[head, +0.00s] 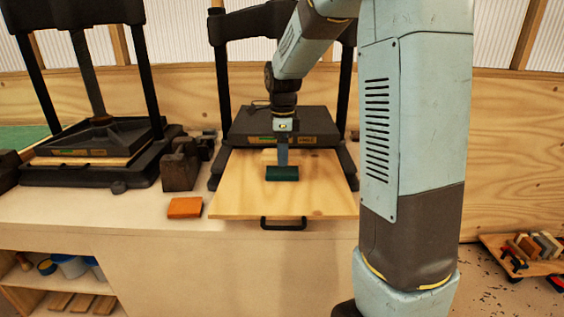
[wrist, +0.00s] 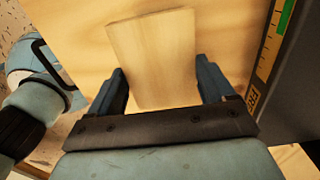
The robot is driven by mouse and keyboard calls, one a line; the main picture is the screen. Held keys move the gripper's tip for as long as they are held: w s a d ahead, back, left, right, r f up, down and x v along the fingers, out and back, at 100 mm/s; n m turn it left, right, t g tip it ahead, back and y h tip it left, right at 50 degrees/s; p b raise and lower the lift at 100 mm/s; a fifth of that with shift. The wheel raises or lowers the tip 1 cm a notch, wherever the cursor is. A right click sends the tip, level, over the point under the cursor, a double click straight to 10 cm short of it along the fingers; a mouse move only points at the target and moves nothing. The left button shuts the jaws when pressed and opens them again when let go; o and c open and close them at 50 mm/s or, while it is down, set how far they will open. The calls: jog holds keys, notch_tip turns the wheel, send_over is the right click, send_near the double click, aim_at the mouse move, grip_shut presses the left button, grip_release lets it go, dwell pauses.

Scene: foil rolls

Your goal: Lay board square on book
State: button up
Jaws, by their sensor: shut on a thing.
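In the wrist view a pale wooden board (wrist: 152,50) sits between the two dark blue fingers of my gripper (wrist: 163,88), which is shut on its edges. In the head view my gripper (head: 282,160) points down over the middle of the pulled-out plywood tray (head: 240,198). A bit of the pale board (head: 268,156) shows beside it. A dark green shape (head: 282,174) is at the gripper's lower end; I cannot tell whether it is a book or my finger. A flat orange block (head: 185,207), perhaps a book, lies on the bench left of the tray.
The black press (head: 283,122) stands right behind the tray, its posts either side of my arm. A black handle (head: 283,225) is at the tray's front. A second press (head: 98,140) and dark blocks (head: 180,168) stand to the left. The tray around the board looks bare.

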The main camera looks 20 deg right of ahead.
aim_at(283, 170)
jog(key=shift+w+d+f, duration=0.15)
jog(key=shift+w+f, duration=0.05)
jog(key=shift+f, duration=0.15)
jog(key=shift+w+d+f, duration=0.1)
jog(key=shift+w+f, duration=0.1)
jog(key=shift+f, duration=1.55)
jog(key=o, duration=0.9)
jog(key=shift+f, duration=0.1)
